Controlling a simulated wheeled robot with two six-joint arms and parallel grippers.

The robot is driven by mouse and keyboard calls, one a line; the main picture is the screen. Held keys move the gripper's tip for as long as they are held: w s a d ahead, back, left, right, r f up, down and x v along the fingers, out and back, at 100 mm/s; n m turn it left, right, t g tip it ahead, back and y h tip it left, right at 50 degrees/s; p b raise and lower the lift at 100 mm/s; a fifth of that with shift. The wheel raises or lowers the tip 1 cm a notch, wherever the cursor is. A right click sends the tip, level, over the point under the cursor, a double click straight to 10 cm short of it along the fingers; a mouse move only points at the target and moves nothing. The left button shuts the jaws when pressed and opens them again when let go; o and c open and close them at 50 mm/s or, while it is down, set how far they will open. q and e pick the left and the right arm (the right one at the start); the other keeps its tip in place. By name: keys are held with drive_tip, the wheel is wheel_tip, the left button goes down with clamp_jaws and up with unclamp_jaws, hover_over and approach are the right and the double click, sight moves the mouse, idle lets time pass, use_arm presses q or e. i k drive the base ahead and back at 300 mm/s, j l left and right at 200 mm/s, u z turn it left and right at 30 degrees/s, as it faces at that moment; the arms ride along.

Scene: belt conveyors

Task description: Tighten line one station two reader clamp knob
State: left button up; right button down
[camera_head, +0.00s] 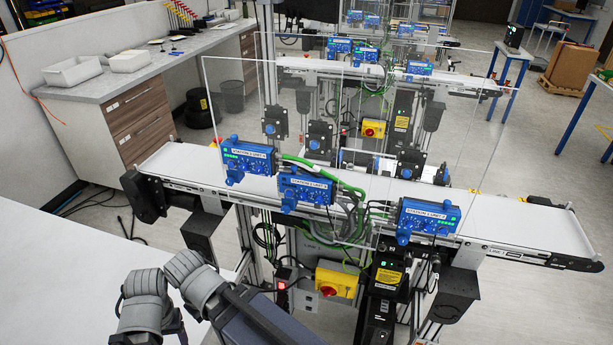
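Three blue reader units with small label plates stand along the near conveyor: a left one (249,158), a middle one (305,188) and a right one (430,216). The right unit's label seems to read station 2, but the lettering is too small to be sure. A blue knob-like part (403,237) sits at the right unit's lower left. Similar blue parts sit below the left unit (233,179) and the middle unit (289,204). I cannot tell whether any knob is loose or tight. Grey arm joints of mine show at the lower left, but neither gripper can be made out.
The near conveyor belt (510,224) runs across the view, with clear guard panels standing behind the units. Green and grey cables hang between them. A yellow box with a red switch (336,282) sits below. A white surface (60,285) fills the lower left.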

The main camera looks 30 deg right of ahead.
sight(285, 209)
drive_tip(key=k+j+z, duration=0.1)
drive_tip(key=z, duration=0.25)
drive_tip(key=k+j+z, duration=0.1)
drive_tip(key=z, duration=0.25)
drive_tip(key=k+j+z, duration=0.1)
drive_tip(key=z, duration=0.25)
